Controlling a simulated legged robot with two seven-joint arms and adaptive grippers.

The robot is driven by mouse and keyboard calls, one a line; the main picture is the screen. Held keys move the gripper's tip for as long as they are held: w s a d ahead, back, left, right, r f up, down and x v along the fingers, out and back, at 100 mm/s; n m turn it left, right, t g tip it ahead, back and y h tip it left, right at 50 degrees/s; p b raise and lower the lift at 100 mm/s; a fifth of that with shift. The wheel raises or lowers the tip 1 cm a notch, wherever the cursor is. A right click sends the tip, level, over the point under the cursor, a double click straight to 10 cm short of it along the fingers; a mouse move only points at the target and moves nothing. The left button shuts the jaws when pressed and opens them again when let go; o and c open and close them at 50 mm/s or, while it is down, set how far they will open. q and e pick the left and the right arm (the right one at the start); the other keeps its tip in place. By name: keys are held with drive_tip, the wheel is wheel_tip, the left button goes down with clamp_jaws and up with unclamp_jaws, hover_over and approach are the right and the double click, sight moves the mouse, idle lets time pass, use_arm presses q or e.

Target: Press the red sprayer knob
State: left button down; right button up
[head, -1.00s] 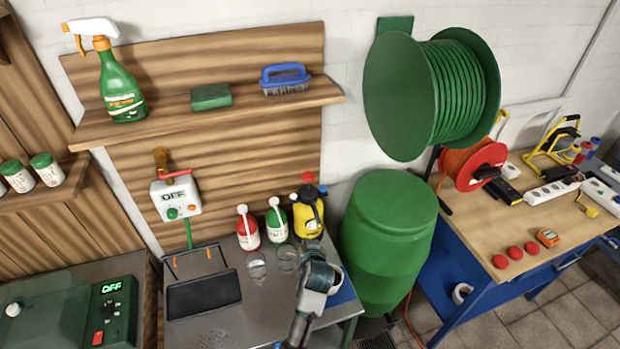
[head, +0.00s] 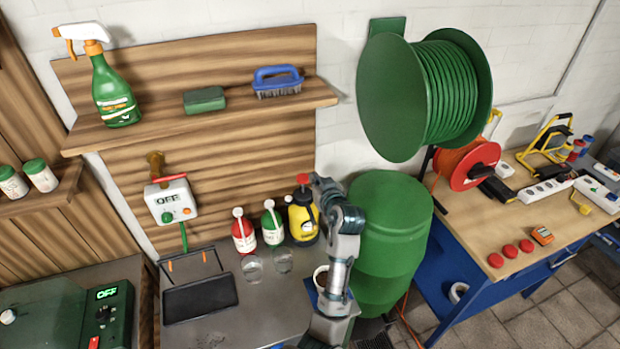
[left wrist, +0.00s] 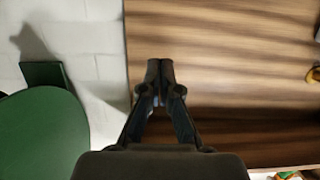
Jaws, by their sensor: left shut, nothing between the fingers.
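The yellow and black sprayer (head: 303,220) stands upright at the right end of the row of bottles on the metal bench. Its red knob (head: 304,178) is on top and shows in the head view; I cannot make it out in the left wrist view. My left gripper (head: 317,181) is beside the knob, just to its right in the picture. I cannot tell whether they touch. In the left wrist view the gripper's fingers (left wrist: 160,68) are together with nothing between them, in front of the wooden panel (left wrist: 220,60). My right gripper is not in view.
A red bottle (head: 244,234) and a green bottle (head: 272,226) stand left of the sprayer, with clear glasses in front. A green barrel (head: 395,225) is close right of my arm. The shelf (head: 215,112) and hose reel (head: 385,90) are above.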

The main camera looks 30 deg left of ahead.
use_arm(q)
drive_tip(key=p, duration=0.2)
hover_over(305, 180)
drive_tip(key=f, duration=0.2)
wheel_tip(305, 180, down, 3)
drive_tip(key=shift+f, duration=0.6)
drive_tip(key=shift+d, duration=0.1)
wheel_tip(305, 180, down, 5)
drive_tip(key=b, duration=0.3)
drive_tip(key=shift+s+r, duration=0.1)
drive_tip(key=shift+r, duration=0.1)
